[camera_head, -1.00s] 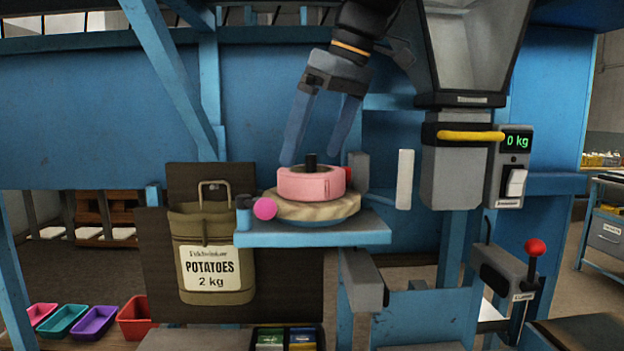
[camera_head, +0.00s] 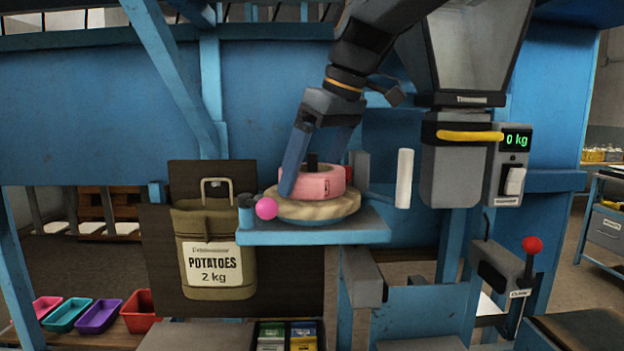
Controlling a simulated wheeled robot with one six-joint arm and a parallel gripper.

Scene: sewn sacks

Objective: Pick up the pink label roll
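The pink label roll (camera_head: 318,183) lies flat on a tan round pad on the blue shelf, around a short dark post. My gripper (camera_head: 312,182) reaches down over it from above. Its left finger is in front of the roll's left side. The other finger is behind the roll, its lower end hidden. The fingers are apart, with the roll and post between them in this view. I cannot tell whether they touch the roll.
The blue shelf (camera_head: 312,237) holds a pink ball (camera_head: 266,208) at its left. A potato sack (camera_head: 216,250) hangs left of it. A white cylinder (camera_head: 404,178) and the weighing hopper (camera_head: 462,150) stand to the right. Coloured trays (camera_head: 98,317) sit low at left.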

